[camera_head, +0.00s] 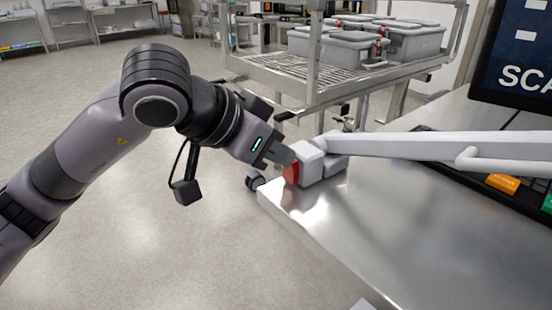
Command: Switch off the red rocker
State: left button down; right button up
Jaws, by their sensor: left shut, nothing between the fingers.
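The red rocker (291,172) sits on the left face of a small white box (314,162) near the corner of the steel counter. My left gripper (287,156) is shut and empty, with its fingertips right at the rocker's upper part. The fingers cover part of the rocker, and I cannot tell whether they touch it or which way it is tipped. My right gripper is not in view.
A white arm-like bar (430,145) runs right from the box above the steel counter (400,220). A black keyboard (520,200) and a monitor (515,60) stand at the right. A wire cart (270,72) with grey bins (345,47) stands behind. The floor at left is open.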

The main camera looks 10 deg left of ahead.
pick_arm(q)
jog(key=shift+f, duration=0.2)
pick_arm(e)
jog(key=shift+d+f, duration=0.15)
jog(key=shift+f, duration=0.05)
pick_arm(q)
jog(key=shift+d, duration=0.1)
jog(key=shift+w+d, duration=0.15)
jog(key=shift+w, duration=0.05)
jog(key=shift+w+d+r, duration=0.1)
jog(key=shift+w+r, duration=0.1)
jog(key=shift+r, duration=0.15)
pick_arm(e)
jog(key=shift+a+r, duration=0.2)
